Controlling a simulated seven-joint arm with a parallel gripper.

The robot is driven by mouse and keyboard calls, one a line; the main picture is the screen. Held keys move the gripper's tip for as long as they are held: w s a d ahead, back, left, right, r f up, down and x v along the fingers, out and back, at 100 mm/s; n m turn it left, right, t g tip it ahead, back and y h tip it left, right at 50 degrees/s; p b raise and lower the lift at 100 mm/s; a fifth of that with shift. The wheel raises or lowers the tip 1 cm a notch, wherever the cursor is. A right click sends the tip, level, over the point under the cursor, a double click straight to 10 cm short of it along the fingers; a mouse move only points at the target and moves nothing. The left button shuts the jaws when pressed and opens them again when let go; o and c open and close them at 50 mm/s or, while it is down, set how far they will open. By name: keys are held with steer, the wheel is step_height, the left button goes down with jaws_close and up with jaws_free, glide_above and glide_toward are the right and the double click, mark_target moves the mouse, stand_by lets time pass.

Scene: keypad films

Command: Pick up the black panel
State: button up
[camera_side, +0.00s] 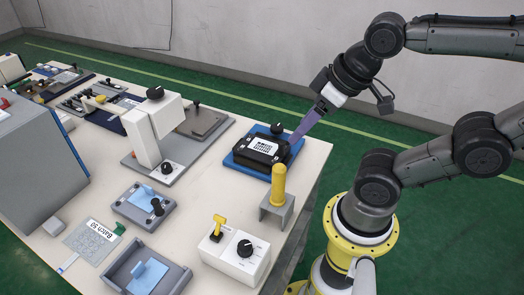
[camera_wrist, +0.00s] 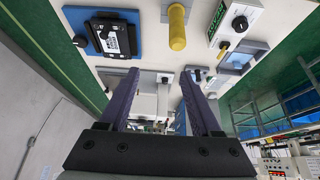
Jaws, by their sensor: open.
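The black panel (camera_side: 264,150) has a white keypad label on top and lies on a blue base (camera_side: 238,160) near the right end of the table. In the wrist view, the black panel (camera_wrist: 113,38) is at the upper left, with the blue base (camera_wrist: 134,20) around it. My gripper (camera_side: 295,138) has purple fingers and appears at the panel's right rear edge in the side view. In the wrist view, my gripper (camera_wrist: 160,73) is open and empty, its fingers spread apart. The panel is not between them. The exact gap to the panel is unclear.
A yellow peg (camera_side: 279,184) in a grey holder stands close in front of the panel. A white box with a knob (camera_side: 236,252) is nearer. A white press (camera_side: 153,125) stands to the left. Grey trays (camera_side: 145,205) lie on the table. A dark knob (camera_side: 277,128) is behind the panel.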

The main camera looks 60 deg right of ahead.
steer(key=m+g, duration=0.6)
steer(key=m, duration=1.2)
glide_above(282, 142)
step_height(282, 142, down, 7)
steer(key=f, duration=0.8)
steer(key=shift+s+a+f, duration=0.1)
steer(key=shift+a+f, duration=0.1)
steer(key=shift+a, duration=0.05)
steer(key=shift+d+f, duration=0.2)
steer(key=shift+f, duration=2.35)
jaws_close()
